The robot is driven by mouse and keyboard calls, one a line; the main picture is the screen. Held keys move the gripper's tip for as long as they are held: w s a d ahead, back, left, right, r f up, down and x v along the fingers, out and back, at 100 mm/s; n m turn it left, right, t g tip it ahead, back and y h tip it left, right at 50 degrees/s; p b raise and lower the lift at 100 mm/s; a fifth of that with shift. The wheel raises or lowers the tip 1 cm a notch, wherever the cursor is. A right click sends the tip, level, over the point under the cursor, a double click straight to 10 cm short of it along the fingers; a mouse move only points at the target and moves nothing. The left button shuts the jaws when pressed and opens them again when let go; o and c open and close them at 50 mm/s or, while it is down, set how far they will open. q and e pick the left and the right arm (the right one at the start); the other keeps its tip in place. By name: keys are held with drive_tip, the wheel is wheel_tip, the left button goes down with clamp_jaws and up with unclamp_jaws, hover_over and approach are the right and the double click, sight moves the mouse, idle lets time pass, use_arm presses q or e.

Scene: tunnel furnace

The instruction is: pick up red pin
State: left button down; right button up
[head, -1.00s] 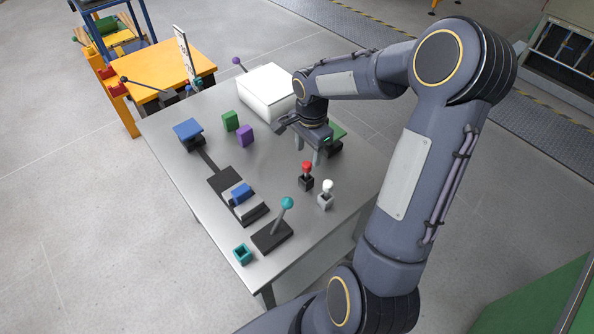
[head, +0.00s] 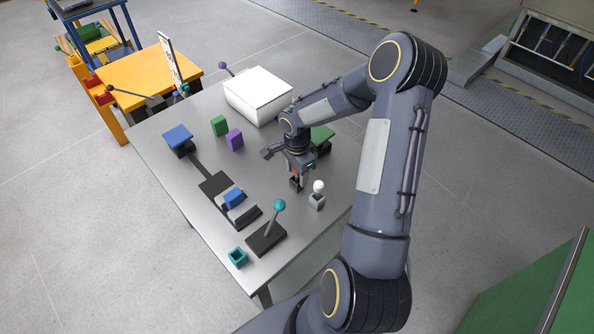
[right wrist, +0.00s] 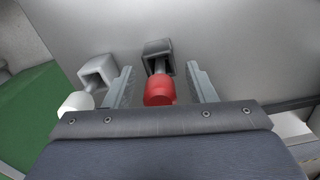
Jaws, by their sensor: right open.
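The red pin (right wrist: 159,91) shows in the right wrist view, with its round red head up and its stem in a dark square socket (right wrist: 157,47). My right gripper (right wrist: 162,83) is open, with one finger on each side of the red pin. In the head view my right gripper (head: 302,175) is over the pin and hides most of it; a bit of the red pin (head: 294,169) shows, and its dark socket (head: 295,184) stands on the table. I cannot tell whether a finger touches the pin. My left gripper is not in view.
A white-headed pin (head: 318,187) in a grey socket stands close beside it. A lever with a teal ball (head: 279,205), a teal square socket (head: 237,258), a white box (head: 258,95), and green (head: 218,125) and purple (head: 234,139) blocks are on the grey table.

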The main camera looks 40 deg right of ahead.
drive_tip(key=shift+c, duration=0.2)
clamp_jaws()
drive_tip(key=shift+r, duration=0.2)
